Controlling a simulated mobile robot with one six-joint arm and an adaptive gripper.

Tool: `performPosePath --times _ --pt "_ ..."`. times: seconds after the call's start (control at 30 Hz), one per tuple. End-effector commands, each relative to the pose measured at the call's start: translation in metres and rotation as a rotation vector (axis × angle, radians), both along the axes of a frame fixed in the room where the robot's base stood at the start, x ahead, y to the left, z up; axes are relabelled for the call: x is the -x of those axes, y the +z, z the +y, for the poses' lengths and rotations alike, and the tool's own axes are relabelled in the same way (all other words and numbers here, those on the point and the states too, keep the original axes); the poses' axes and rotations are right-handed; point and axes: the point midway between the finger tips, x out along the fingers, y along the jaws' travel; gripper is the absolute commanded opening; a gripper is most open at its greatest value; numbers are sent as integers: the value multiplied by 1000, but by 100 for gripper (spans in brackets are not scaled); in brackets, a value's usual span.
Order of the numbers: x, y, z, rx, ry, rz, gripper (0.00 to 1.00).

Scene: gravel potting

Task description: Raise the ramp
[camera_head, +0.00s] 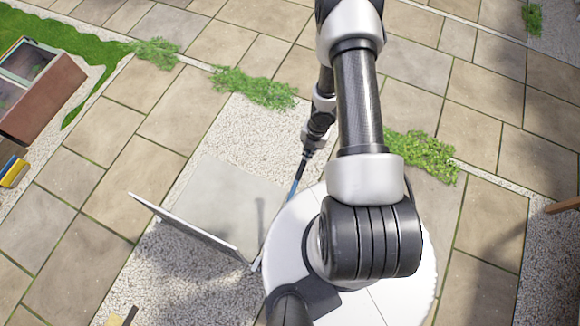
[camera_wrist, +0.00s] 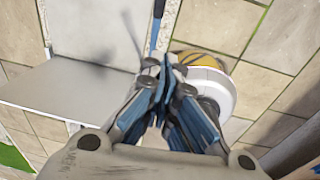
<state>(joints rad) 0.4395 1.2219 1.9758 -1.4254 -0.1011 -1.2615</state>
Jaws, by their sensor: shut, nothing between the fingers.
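The ramp (camera_head: 192,230) is a thin, light panel seen nearly edge-on in the head view. It is tilted, with a dark shadow on the gravel below it. In the wrist view the ramp (camera_wrist: 65,95) is a broad grey face at the left, reaching toward my fingers. My gripper (camera_head: 294,188) is above and right of the ramp's right end in the head view. In the wrist view my gripper (camera_wrist: 170,68) has its blue fingers together and empty. The fingers hide part of what lies behind them, so I cannot tell whether they touch the ramp.
A pale square slab (camera_head: 220,195) lies behind the ramp, among gravel (camera_head: 240,120). Green plants (camera_head: 255,87) edge the paving. A brown planter box (camera_head: 42,98) stands at the far left. A wooden piece (camera_head: 562,206) shows at the right edge.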

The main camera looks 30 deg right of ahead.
Motion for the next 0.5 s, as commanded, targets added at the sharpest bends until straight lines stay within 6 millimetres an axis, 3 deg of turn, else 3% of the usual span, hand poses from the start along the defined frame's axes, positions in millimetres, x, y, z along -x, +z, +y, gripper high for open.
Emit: performPosePath --times 0.17,0.5 --pt "-1 1 8 -43 96 -30 0" --pt "-2 -64 18 -44 96 -27 0"
